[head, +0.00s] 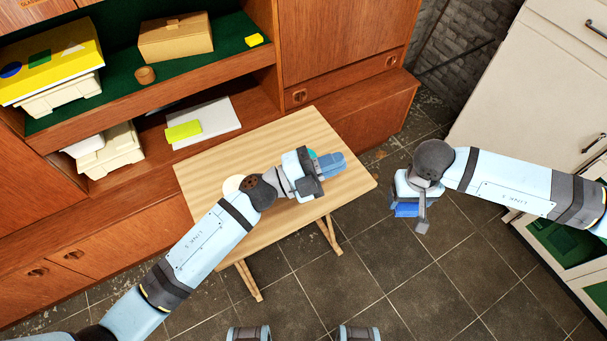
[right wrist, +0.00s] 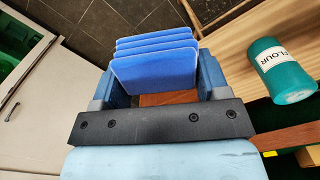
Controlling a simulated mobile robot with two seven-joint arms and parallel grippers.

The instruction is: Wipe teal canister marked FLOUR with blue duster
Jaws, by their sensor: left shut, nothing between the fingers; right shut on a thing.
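The blue duster (right wrist: 155,68), with several layered pads, is held between the fingers of my right gripper (right wrist: 154,82). In the head view the duster (head: 406,210) shows under my right gripper (head: 406,194), off the table's right side above the floor. The teal canister (right wrist: 283,76) with a white FLOUR label is at the right of the right wrist view, apart from the duster. In the head view only a teal sliver of the canister (head: 312,153) shows behind my left gripper (head: 336,164). My left gripper is shut and empty over the table.
The light wooden table (head: 220,165) stands before a teak wall unit (head: 345,50). A pale round thing (head: 232,184) on the table is partly behind my left arm. A cream cabinet (head: 530,75) stands at the right. Tiled floor lies open between the table and cabinet.

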